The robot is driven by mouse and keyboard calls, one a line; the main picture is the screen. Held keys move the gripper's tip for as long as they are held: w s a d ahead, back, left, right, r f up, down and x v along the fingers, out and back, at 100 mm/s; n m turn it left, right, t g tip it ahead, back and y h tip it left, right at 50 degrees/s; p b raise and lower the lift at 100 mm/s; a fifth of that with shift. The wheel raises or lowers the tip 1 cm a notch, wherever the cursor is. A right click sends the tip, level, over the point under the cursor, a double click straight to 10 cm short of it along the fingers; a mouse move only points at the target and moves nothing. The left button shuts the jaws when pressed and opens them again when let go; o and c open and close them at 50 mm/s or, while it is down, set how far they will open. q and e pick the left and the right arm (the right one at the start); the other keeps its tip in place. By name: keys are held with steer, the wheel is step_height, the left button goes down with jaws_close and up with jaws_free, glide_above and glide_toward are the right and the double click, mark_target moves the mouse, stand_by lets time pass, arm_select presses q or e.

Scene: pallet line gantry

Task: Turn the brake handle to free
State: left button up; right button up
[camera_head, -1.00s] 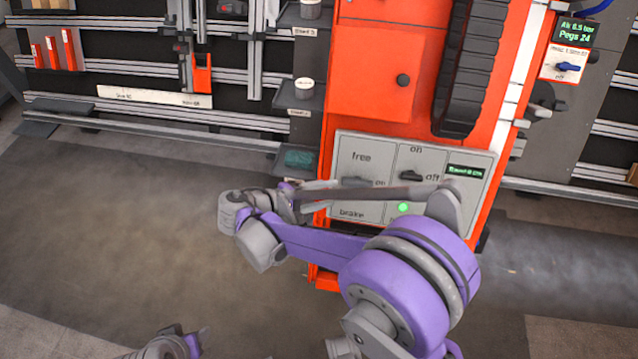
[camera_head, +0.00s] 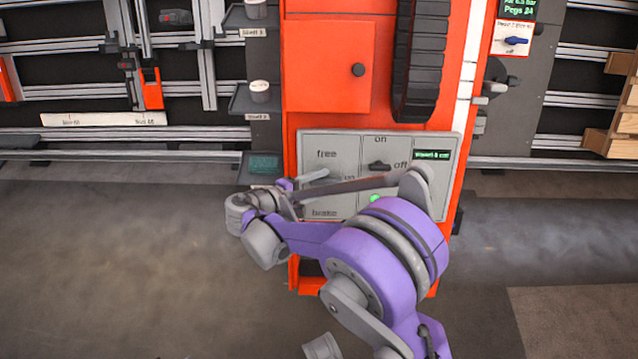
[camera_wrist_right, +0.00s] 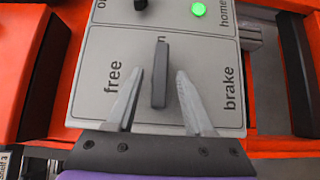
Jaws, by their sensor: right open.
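The brake handle (camera_wrist_right: 159,78) is a dark grey bar on the grey control panel (camera_head: 310,150). In the right wrist view it stands midway between the words "free", on the left there, and "brake", on the right. It partly covers a label of which an "n" shows. My right gripper (camera_wrist_right: 161,76) is open, with one finger on each side of the handle and a gap visible on both sides. In the head view my right gripper (camera_head: 303,187) is at the panel's left part, and my arm hides most of the handle. My left gripper is not in view.
An on/off switch (camera_head: 379,166), a green lamp (camera_head: 376,198) and a small display (camera_head: 432,155) are on the same panel. The orange column (camera_head: 330,65) carries a black cable chain (camera_head: 417,60). Small shelves (camera_head: 256,100) stand at its left. The floor in front is clear.

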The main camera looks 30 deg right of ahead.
jaws_close()
steer(key=shift+r, duration=0.1)
stand_by(0.4)
